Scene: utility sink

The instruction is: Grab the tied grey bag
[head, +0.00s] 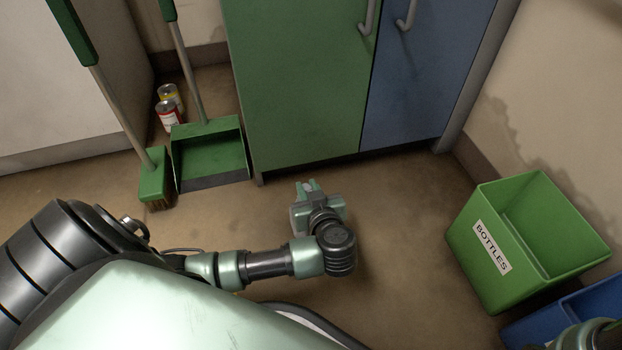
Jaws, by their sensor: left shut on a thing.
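My left gripper (308,188) is low over the floor in front of the green cabinet door, pointing away from me. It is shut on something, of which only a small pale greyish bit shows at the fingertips. The gripper body and wrist hide the rest, so the shape and knot of the tied grey bag cannot be made out. No other grey bag shows on the floor. My right gripper is not in view; only a piece of what seems to be my right arm shows at the bottom right corner.
A green bin (478,249) labelled BOTTLES stands at the right, with a blue bin (545,325) in front of it. A green dustpan (208,154), a broom (154,178) and two cans (168,115) stand at the left. Green (300,80) and blue (425,85) cabinet doors close off the back.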

